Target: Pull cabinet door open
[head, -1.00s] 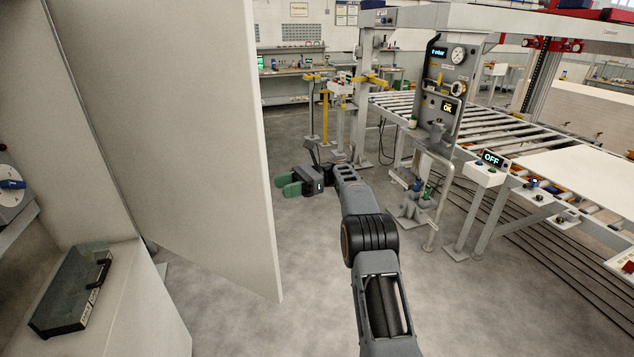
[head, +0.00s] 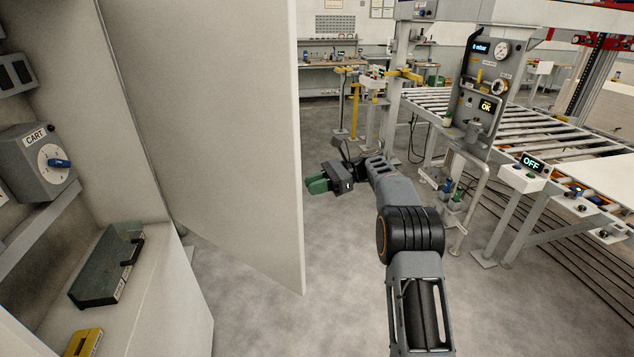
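The cabinet door (head: 215,130) is a large pale panel standing well open, hinged at its left side, with its free edge toward the middle of the view. The open cabinet (head: 120,120) is at the left, its inside showing. No handle shows on the face of the door that I see. My gripper (head: 317,183), with green fingertips, is just right of the door's free edge, pointing left. It appears apart from the door. The fingers look close together, and I cannot tell whether there is a gap between them.
Inside the cabinet are a CART dial with a blue knob (head: 58,163), a dark tray with a handle (head: 108,265) and a yellow item (head: 84,343). A roller conveyor (head: 520,125) and a gauge panel (head: 483,95) stand at the right. Grey floor (head: 250,315) is clear below the door.

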